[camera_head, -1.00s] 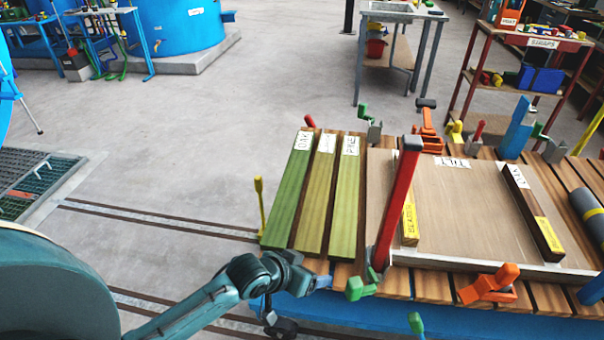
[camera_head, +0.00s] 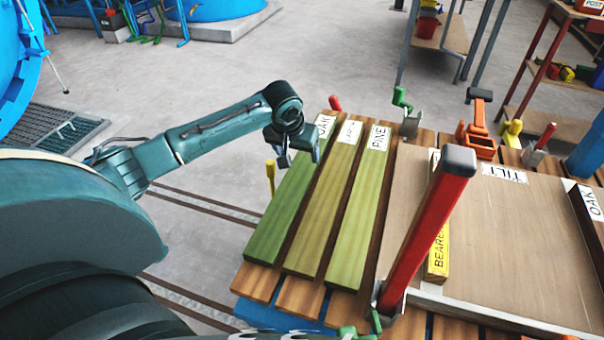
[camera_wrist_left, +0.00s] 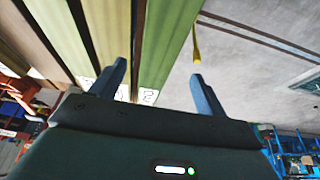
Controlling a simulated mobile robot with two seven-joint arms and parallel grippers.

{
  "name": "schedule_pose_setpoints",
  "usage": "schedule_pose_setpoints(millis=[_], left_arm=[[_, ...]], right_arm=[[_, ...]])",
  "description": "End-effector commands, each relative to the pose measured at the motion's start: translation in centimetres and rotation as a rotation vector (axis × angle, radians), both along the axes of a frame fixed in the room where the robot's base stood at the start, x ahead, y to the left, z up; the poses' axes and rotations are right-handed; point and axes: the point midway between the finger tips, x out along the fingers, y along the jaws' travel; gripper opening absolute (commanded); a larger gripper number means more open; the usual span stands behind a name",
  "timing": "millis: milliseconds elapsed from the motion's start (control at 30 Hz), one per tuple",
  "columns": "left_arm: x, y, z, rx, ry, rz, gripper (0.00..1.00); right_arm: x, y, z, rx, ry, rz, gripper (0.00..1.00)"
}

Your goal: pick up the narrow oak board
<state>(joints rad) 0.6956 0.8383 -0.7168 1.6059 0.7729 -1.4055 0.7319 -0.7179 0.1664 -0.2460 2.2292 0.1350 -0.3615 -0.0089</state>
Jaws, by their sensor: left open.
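The oak board (camera_head: 283,212) is a long green plank with a white OAK label at its far end. It lies leftmost of three parallel planks on the slatted bench. My left gripper (camera_head: 283,160) is open and empty at the board's far end, beside the label, pointing down. In the left wrist view the open fingers (camera_wrist_left: 158,70) appear on either side of the oak board (camera_wrist_left: 166,45); I cannot tell whether they touch it. A second piece labelled OAK (camera_head: 592,205) lies at the right edge on the brown panel.
The middle plank (camera_head: 325,205) and the PINE plank (camera_head: 360,215) lie close to the right. A yellow rod (camera_head: 270,178) stands at the bench's left side. A red post (camera_head: 428,235) rises beside the brown panel (camera_head: 500,245). The floor left of the bench is clear.

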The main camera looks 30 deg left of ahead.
Motion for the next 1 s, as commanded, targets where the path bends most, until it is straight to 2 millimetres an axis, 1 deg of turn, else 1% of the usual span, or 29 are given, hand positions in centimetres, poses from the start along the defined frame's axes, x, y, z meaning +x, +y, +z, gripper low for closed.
schedule_pose_setpoints(millis=[33, 100, 200, 367, 533, 633, 767, 1000], left_arm=[[0.4, 0.0, -1.2, -0.002, 0.001, 0.001, 0.75], [0.9, 0.2, -2.2, 0.001, -0.001, -0.001, 0.75], [1.3, 0.3, -3.2, 0.0, -0.002, -0.001, 0.75], [1.6, 0.4, -4.2, 0.001, -0.002, -0.002, 0.75], [2.3, 0.8, -6.6, 0.002, -0.001, -0.001, 0.75], [2.8, 0.9, -7.8, 0.001, -0.003, -0.002, 0.75], [3.1, 1.1, -8.6, 0.002, -0.003, -0.003, 0.75], [3.1, 1.1, -8.6, 0.001, -0.004, -0.003, 0.74]], right_arm=[[0.0, -0.1, -0.2, -0.002, -0.005, -0.001, 0.0], [-0.1, -0.2, -0.2, -0.004, -0.011, -0.003, 0.0], [-0.2, -0.4, 0.1, -0.005, -0.02, -0.007, 0.0], [-0.2, -0.6, 0.3, -0.006, -0.03, -0.011, 0.0], [-0.1, -0.9, 0.0, -0.01, -0.048, -0.017, 0.0], [-0.1, -1.0, 0.3, -0.012, -0.06, -0.02, 0.0], [-0.4, -1.1, 0.5, -0.011, -0.066, -0.022, 0.0], [-0.5, -1.1, 0.5, -0.011, -0.063, -0.022, 0.0]])
